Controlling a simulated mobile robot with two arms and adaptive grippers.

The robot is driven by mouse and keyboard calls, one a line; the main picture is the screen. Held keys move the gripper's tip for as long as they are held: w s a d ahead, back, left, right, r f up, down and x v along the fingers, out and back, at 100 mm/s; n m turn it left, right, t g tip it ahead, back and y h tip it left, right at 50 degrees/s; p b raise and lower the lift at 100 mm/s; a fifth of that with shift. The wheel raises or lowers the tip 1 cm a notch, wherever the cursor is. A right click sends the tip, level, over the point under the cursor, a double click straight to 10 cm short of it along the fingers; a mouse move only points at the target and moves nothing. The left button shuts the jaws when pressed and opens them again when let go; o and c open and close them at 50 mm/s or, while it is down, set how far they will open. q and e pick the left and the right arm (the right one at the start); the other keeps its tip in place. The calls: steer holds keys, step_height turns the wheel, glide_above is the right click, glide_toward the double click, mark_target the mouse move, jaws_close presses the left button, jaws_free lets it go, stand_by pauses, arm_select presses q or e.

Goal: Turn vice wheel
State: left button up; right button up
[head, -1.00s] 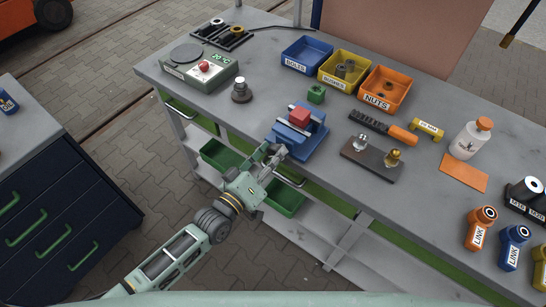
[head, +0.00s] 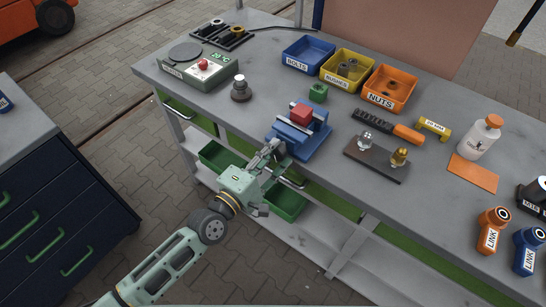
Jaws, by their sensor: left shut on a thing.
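A blue vice (head: 303,136) is mounted at the front edge of the grey workbench, with a red block (head: 301,114) between its jaws. My left gripper (head: 275,149) is at the near side of the vice, below the bench edge line in the picture. It is shut on the vice wheel, which is mostly hidden behind the fingers. My right gripper is not in view.
On the workbench (head: 216,105) are a blue bolts bin (head: 307,55), a yellow bin (head: 347,68) and an orange nuts bin (head: 388,89). A green block (head: 318,93) stands behind the vice. A dark plate with fittings (head: 376,158) lies to its right. A dark drawer cabinet (head: 60,205) stands at left.

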arm_select(q)
steer(key=n+b, duration=0.1)
steer(key=n, duration=0.2)
steer(key=shift+w+a+n, duration=0.1)
steer(key=shift+n, duration=0.3)
steer(key=n+b, duration=0.1)
steer(key=n, duration=0.2)
steer(key=shift+n, duration=0.3)
steer(key=n, duration=0.2)
steer(key=shift+a+n, duration=0.1)
steer(key=shift+n, duration=0.2)
steer(key=shift+f+n, duration=0.15)
steer(key=shift+n, duration=1.75)
steer(key=shift+f, duration=0.1)
steer(key=o, duration=1.1)
